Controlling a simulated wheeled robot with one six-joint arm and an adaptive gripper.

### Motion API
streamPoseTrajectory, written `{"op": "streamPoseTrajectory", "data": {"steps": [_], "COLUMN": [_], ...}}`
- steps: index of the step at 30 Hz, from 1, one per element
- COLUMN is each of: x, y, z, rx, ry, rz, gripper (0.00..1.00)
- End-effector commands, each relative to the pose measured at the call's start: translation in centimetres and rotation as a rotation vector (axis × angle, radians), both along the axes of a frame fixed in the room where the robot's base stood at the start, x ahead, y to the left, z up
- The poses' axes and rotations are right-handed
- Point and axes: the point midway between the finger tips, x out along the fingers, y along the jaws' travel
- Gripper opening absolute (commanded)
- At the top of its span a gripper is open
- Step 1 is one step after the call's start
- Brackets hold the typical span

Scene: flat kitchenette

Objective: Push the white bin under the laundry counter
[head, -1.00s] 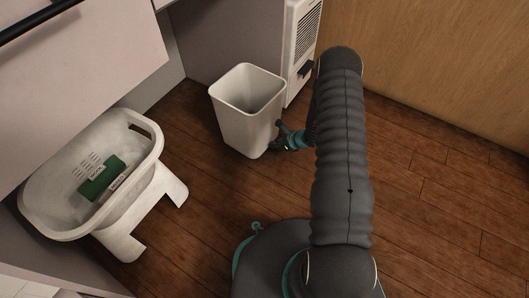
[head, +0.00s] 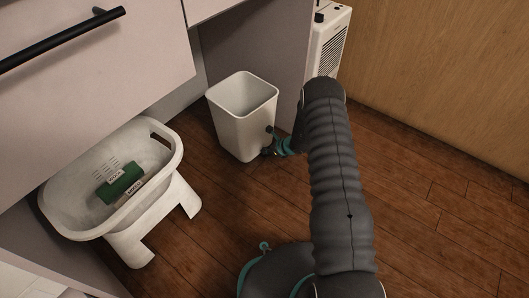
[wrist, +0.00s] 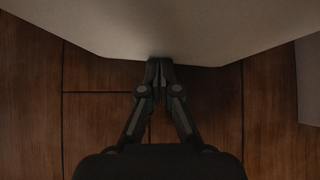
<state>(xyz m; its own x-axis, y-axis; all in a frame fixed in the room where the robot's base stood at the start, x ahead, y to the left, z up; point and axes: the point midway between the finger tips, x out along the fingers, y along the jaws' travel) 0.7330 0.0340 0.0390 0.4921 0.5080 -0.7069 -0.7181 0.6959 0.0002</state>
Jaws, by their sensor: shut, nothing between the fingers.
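The white bin (head: 240,118) stands upright and open-topped on the wooden floor, at the mouth of the recess under the laundry counter (head: 268,48). It looks empty, though its bottom inside is hidden. My gripper (head: 270,143) is low at the bin's right side, partly hidden by my arm. In the wrist view my gripper (wrist: 159,66) is shut and empty, its tips at the lower edge of the bin's pale wall (wrist: 160,28). They seem to touch it.
A white vented unit (head: 328,40) stands right of the recess. A wooden wall (head: 430,70) closes the right side. Floor at the lower right is clear.

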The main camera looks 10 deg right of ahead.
Motion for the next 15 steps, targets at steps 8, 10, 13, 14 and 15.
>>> {"op": "streamPoseTrajectory", "data": {"steps": [8,10,13,14,15], "x": [-0.7,-1.3,-2.2,-2.5,-2.9], "y": [-1.1,-2.0,-3.4,-3.8,-4.2], "z": [0.0,0.0,0.3,1.1,1.8], "rx": [0.0,0.0,0.0,0.0,0.0], "ry": [0.001,0.001,0.001,-0.001,-0.001], "rz": [-0.002,-0.004,-0.005,-0.005,-0.005], "gripper": [0.0,0.0,0.0,0.0,0.0]}}
